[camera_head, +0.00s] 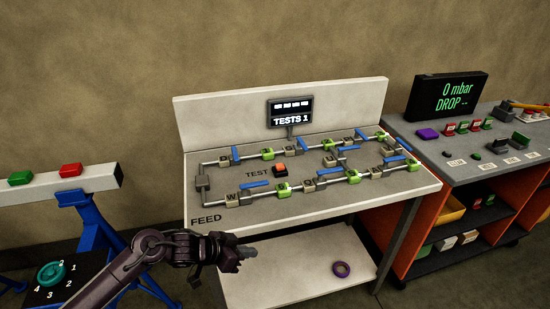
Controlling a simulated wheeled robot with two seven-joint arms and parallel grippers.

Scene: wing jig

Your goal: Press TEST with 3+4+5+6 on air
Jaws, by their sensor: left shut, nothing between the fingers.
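The pipe loop carries several blue lever handles (257,184) and small green and beige lettered blocks (283,189); the letters are too small to read surely. A small display (290,114) behind the loop reads "TESTS 1" under a row of white marks. My left gripper (250,252) is shut and empty, in front of the table's front edge near the FEED lettering, below and left of the button. My right gripper is not in view.
At right a bench (415,140) holds a screen (447,96) reading "0 mbar DROP".

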